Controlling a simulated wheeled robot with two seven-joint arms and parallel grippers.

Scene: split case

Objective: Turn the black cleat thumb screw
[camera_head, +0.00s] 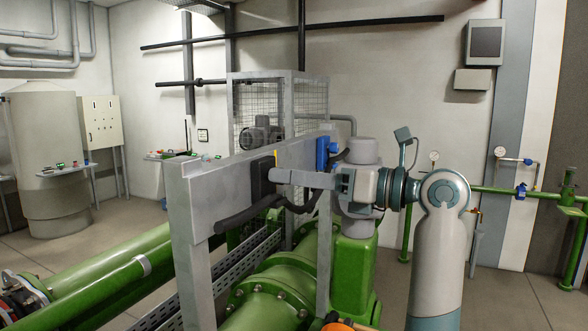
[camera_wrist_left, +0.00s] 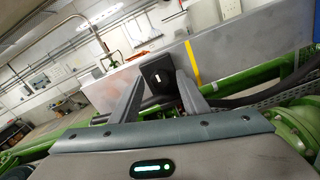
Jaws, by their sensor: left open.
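A black block, which looks like the cleat (camera_head: 262,178), is fixed to the face of the grey beam (camera_head: 225,180). It also shows in the left wrist view (camera_wrist_left: 157,70) with a small white mark on it. I cannot make out a separate thumb screw. My left gripper (camera_head: 279,176) is open, its fingers pointing at the black block and close in front of it. In the left wrist view its two fingers (camera_wrist_left: 159,80) stand on either side of the block. I cannot tell whether they touch it. My right gripper is not in view.
A thick black cable (camera_head: 250,212) runs just below the block along the beam. A yellow strip (camera_wrist_left: 192,62) marks the beam beside the block. A blue fitting (camera_head: 322,152) sits farther along. Green pipes (camera_head: 110,275) and a wire-mesh cage (camera_head: 255,105) surround the beam.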

